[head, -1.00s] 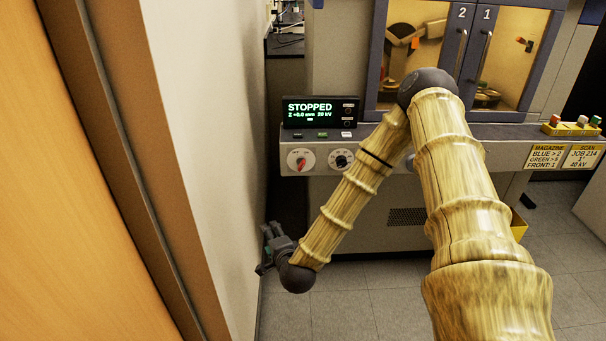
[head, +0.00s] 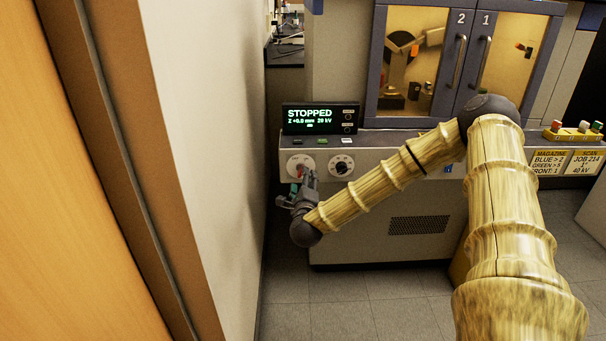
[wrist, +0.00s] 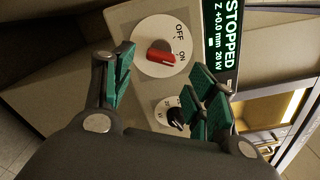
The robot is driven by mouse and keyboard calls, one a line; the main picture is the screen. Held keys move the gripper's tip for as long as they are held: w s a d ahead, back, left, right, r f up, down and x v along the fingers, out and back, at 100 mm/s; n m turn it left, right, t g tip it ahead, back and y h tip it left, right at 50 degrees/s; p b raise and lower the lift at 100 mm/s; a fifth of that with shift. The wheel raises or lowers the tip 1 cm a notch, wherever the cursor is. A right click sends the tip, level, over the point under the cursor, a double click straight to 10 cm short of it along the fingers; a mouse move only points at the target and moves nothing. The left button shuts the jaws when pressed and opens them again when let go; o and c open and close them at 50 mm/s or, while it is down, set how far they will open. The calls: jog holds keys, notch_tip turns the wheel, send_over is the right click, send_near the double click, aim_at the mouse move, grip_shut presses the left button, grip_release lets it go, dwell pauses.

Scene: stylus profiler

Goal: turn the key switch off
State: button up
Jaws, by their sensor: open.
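The key switch is a white round dial with a red handle (wrist: 161,57) in the wrist view, marked OFF and ON. The red handle points toward ON. In the head view the switch (head: 299,161) sits at the left end of the machine's front panel, partly covered by my gripper. My gripper (head: 304,181) is just in front of and below it. In the wrist view my gripper (wrist: 166,80) is open, its green-padded fingers spread apart with nothing between them. The red handle lies ahead of the gap, and I see no contact.
A black dial (head: 341,165) sits right of the switch; it also shows in the wrist view (wrist: 176,116). The display (head: 321,118) above reads STOPPED, 20 kV. A wall (head: 205,130) stands close on the left. Cabinet doors (head: 463,60) are above right.

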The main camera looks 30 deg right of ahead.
jog(key=shift+x, duration=2.8)
jog(key=c, duration=1)
